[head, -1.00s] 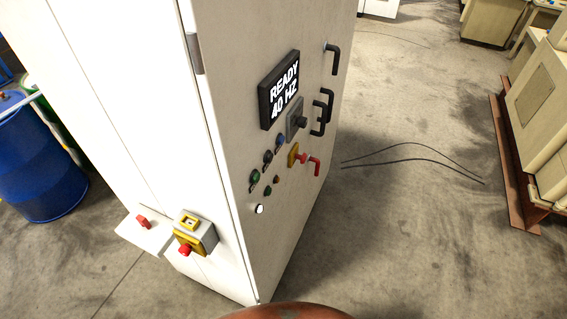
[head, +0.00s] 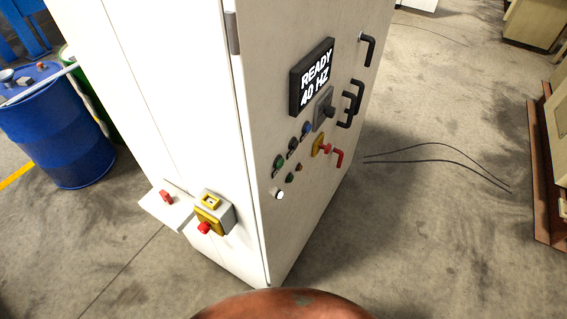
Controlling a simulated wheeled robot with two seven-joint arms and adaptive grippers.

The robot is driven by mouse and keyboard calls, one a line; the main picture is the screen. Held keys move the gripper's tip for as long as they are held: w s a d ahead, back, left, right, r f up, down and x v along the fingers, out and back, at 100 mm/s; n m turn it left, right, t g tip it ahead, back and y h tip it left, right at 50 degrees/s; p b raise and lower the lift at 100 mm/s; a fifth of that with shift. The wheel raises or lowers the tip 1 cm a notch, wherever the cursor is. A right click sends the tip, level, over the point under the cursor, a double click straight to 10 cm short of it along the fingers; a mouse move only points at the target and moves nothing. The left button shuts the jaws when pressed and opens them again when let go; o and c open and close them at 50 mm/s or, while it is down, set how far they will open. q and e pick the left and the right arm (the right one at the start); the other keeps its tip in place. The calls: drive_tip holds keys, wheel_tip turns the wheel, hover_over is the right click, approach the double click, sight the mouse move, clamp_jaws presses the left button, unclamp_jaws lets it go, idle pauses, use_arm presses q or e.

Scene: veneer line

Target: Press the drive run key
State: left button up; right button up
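A tall white cabinet (head: 185,110) stands in front of me, with its control panel on the right face. Below the display are small round buttons: green (head: 279,162), dark (head: 293,145) and blue (head: 307,130), with smaller green and red ones beneath. Their labels are too small to read, so I cannot tell which is the drive run key. A round white light (head: 280,195) sits lowest. Neither of my grippers is in view.
A yellow-grey box with a red button (head: 204,228) projects from the cabinet's left face. A red handle (head: 337,154) and black handles (head: 368,50) stick out on the panel. A blue drum (head: 55,125) stands at left. Cables (head: 440,147) lie on the floor at right.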

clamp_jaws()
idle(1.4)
